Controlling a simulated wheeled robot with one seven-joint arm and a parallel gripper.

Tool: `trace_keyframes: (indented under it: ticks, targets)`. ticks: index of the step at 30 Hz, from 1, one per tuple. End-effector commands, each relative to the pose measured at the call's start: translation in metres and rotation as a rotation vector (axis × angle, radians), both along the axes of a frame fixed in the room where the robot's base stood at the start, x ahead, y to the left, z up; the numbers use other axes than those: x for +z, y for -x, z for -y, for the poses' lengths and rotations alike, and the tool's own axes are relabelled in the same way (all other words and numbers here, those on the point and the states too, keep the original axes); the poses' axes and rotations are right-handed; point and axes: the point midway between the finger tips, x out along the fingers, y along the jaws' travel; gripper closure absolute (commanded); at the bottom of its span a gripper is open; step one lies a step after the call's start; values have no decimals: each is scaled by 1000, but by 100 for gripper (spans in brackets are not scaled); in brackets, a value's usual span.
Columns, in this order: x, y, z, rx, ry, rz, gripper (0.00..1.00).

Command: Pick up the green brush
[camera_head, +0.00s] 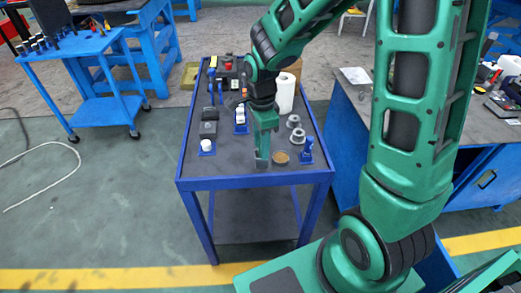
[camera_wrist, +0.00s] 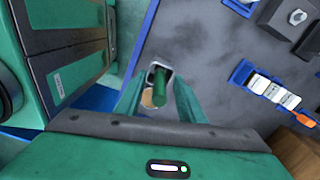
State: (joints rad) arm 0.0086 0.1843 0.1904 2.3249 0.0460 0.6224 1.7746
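The green brush shows in the wrist view as a short green cylinder (camera_wrist: 158,88), seen nearly end-on beside a pale square-rimmed piece. My gripper (camera_wrist: 158,92) has its two green fingers apart, one on each side of the brush, with gaps visible. In the head view my gripper (camera_head: 263,152) points down over the near part of the blue-framed table (camera_head: 240,183). The brush is not clearly visible there, as the gripper covers that spot. Whether the fingertips reach below the brush's top cannot be told.
A round tan piece (camera_head: 281,157) lies just right of my gripper. A blue holder (camera_head: 307,150), grey rings (camera_head: 297,136) and a white roll (camera_head: 285,93) stand to the right. A white-topped item (camera_head: 206,145) and dark blocks (camera_head: 208,128) are to the left.

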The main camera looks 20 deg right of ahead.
Motion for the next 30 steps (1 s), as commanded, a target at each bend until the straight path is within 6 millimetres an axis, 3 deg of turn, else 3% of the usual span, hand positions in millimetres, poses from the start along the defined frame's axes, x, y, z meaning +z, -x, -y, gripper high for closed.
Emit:
trace_keyframes:
  ticks: [6,10,11,23,30]
  targets:
    - [0,0,0,0,0,0,67]
    - [0,0,0,0,0,0,98]
    - [0,0,0,0,0,0,100]
    - [3,0,0,0,0,1,100]
    - [27,-1,0,0,-1,5,100]
